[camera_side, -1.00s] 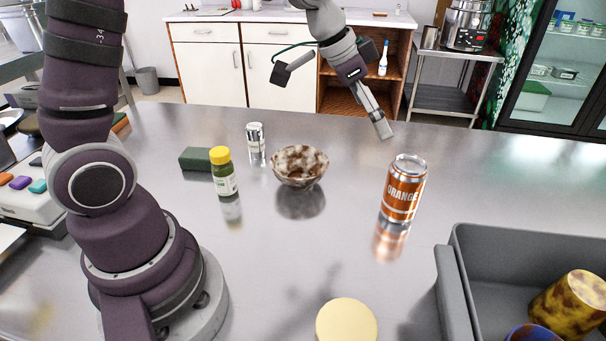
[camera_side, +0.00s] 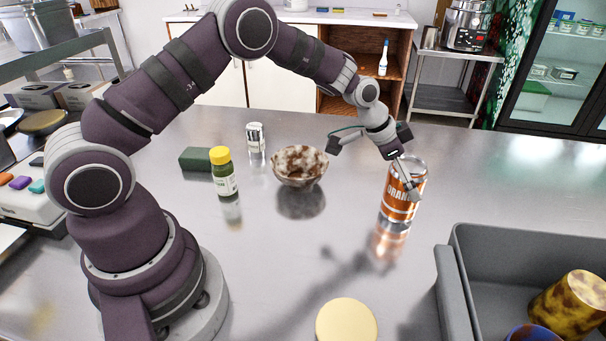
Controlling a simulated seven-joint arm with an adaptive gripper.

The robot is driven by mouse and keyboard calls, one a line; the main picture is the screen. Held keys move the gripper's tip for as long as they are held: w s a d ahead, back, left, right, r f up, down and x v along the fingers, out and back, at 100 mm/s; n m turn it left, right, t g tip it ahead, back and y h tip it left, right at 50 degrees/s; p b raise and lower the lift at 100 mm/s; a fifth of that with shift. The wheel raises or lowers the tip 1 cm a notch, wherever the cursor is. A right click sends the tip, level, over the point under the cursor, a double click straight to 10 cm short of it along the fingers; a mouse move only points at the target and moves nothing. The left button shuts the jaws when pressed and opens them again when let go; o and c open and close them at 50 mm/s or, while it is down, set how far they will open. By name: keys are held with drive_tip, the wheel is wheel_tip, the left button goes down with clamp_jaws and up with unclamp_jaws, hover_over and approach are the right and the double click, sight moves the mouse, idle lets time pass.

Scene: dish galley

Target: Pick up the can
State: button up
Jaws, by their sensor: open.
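The can (camera_side: 399,207) is orange and silver with "ORANGE" lettering. It stands upright on the steel table, right of centre. My gripper (camera_side: 411,192) is open, tilted downward, and its fingers overlap the upper front of the can in this view. They hide part of the can's lettering and top. I cannot tell whether the fingers touch the can or are in front of it.
A grey bin (camera_side: 449,290) with cups in it stands at the front right. A speckled bowl (camera_side: 299,177), a yellow-capped bottle (camera_side: 225,184), a shaker (camera_side: 256,150) and a green block (camera_side: 196,159) are to the left. A pale yellow disc (camera_side: 346,322) lies in front.

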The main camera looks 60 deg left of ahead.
drive_tip(key=c, duration=1.2)
drive_tip(key=shift+c, duration=0.4)
